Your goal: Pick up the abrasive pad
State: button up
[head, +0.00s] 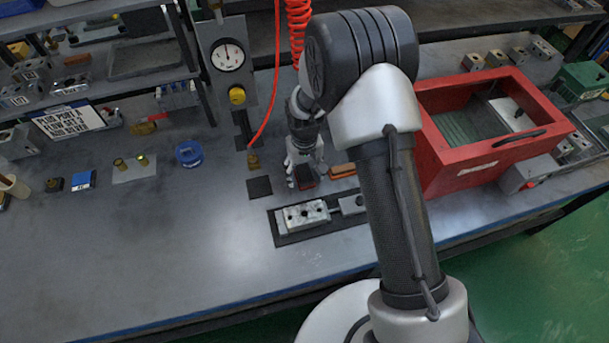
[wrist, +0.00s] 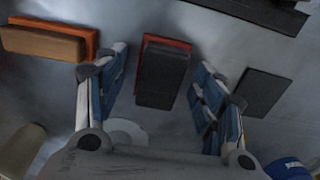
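A dark grey block with a red-orange layer along its edge, seemingly the abrasive pad (wrist: 162,76), lies on the bench between my fingers in the wrist view. In the head view the pad (head: 307,183) is partly hidden by my gripper (head: 303,174). In the wrist view my gripper (wrist: 160,68) is open, with one finger on each side of the pad and a visible gap on both sides. I cannot tell how high the fingertips are above the bench.
A brown block with an orange layer (wrist: 45,44) lies left of the pad in the wrist view. A dark flat square (wrist: 263,92) lies to the right. In the head view a metal valve block (head: 304,215) on a dark mat is in front, and a red open box (head: 450,170) stands right.

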aim_at(304, 172)
jog(key=c, duration=1)
jog(key=shift+r, duration=0.1)
notch_tip(304, 172, up, 20)
jog(key=p, duration=0.5)
